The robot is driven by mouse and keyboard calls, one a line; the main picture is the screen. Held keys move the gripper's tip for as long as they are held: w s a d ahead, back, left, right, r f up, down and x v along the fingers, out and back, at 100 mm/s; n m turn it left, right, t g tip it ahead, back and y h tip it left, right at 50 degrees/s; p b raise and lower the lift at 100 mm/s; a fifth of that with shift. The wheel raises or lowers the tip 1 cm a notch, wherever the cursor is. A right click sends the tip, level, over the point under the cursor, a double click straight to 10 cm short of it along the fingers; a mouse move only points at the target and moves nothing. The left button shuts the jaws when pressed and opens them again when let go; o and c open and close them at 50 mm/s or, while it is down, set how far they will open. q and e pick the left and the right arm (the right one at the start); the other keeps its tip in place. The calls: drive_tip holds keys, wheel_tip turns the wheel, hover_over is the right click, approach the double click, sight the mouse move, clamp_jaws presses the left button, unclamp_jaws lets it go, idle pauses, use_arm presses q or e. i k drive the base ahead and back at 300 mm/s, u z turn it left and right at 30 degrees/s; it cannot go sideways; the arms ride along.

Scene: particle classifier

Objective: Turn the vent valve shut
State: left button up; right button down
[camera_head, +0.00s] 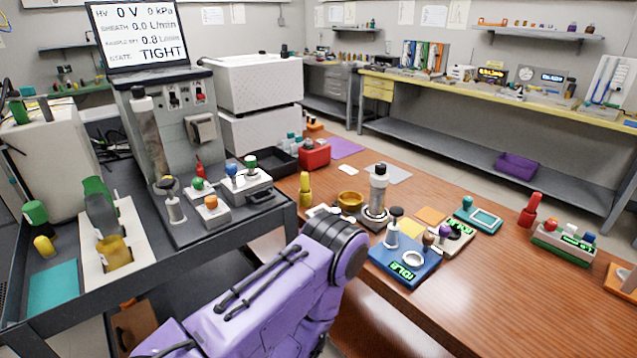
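No part is labelled as the vent valve, and I cannot tell which one it is. The classifier unit (175,110) stands on the dark cart with a slim metal column at its front left. The screen (138,34) reads 0 V, 0 kPa and state TIGHT. My purple arm crosses the bottom centre; neither gripper shows.
The dark cart (215,242) is on the left. The wooden table (480,290) holds a blue base (405,265) marked IDLE, a silver cylinder (377,190), a yellow bottle (305,188) and a red bottle (530,210). The table's front right is mostly clear.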

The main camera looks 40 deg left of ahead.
sight(211, 202)
drive_tip(key=z, duration=0.75)
drive_tip(key=k, duration=0.95)
drive_tip(key=u, duration=0.65)
